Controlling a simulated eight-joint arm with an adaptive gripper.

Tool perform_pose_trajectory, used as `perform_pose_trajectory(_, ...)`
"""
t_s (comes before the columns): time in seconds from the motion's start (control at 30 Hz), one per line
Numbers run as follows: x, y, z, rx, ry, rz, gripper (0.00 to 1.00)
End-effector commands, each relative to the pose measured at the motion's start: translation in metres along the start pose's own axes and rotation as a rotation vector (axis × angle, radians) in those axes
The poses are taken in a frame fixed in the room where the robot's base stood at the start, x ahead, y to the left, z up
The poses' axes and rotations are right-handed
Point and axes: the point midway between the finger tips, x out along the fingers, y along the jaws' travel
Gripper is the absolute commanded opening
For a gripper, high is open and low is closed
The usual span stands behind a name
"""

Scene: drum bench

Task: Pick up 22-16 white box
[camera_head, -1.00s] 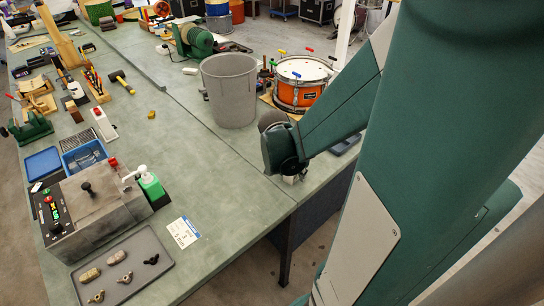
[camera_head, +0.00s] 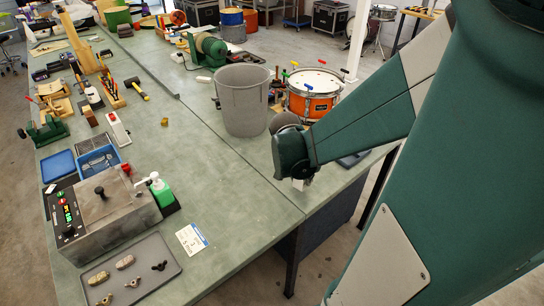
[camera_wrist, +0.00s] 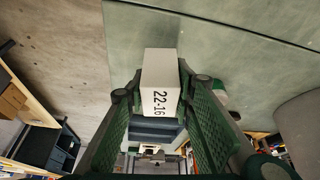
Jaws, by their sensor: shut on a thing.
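The white box (camera_wrist: 161,68) shows in the wrist view, with "22-16" printed in black on its near face. It sits between the two green ribbed fingers of my gripper (camera_wrist: 160,98), which is shut on it. In the head view my gripper (camera_head: 299,183) points down near the right edge of the green bench. Only a small pale piece shows under the wrist there, and most of the gripper and box are hidden. I cannot tell how high the box is above the bench.
A grey bin (camera_head: 243,103) and an orange drum (camera_head: 314,96) stand behind my gripper. The bench middle is clear. Floor lies beyond the right edge.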

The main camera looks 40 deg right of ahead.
Motion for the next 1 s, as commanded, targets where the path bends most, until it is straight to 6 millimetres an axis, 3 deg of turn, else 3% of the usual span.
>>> perform_pose_trajectory(0.3, -0.042, 0.0, -0.017, 0.0, 0.0, 0.0, 0.12)
perform_pose_trajectory(0.5, -0.058, 0.0, -0.024, 0.0, 0.0, 0.0, 0.12)
perform_pose_trajectory(1.0, -0.063, 0.0, -0.026, 0.0, 0.0, 0.0, 0.12)
